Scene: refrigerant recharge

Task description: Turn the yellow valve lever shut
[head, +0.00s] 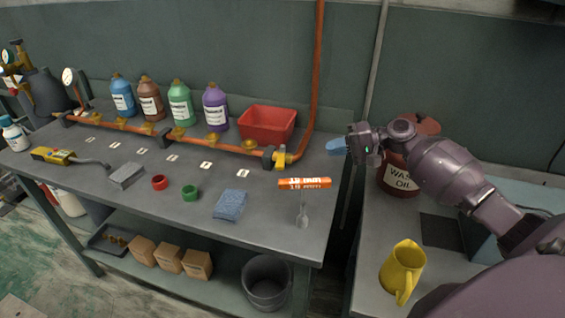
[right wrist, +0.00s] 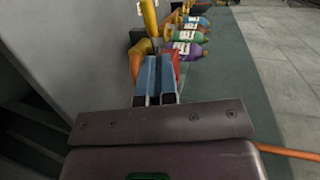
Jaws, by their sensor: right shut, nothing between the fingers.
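The yellow valve lever (head: 281,156) sits on the right end valve of the copper pipe (head: 222,144), just left of where the pipe bends upward. In the right wrist view a yellow lever (right wrist: 149,17) shows just beyond the fingertips. My right gripper (head: 331,145) has blue fingers, shut and empty, in the air to the right of the lever. In the head view a gap shows between fingers and lever. The shut fingers also show in the right wrist view (right wrist: 155,72); contact cannot be told there. My left gripper is not in view.
A red bin (head: 267,123) and several bottles (head: 215,106) stand behind the pipe. The vertical pipe (head: 315,75) rises near my right gripper. An orange-labelled item (head: 304,184) and blue cloth (head: 230,204) are in front. A waste oil drum (head: 399,182) and yellow jug (head: 402,268) stand right.

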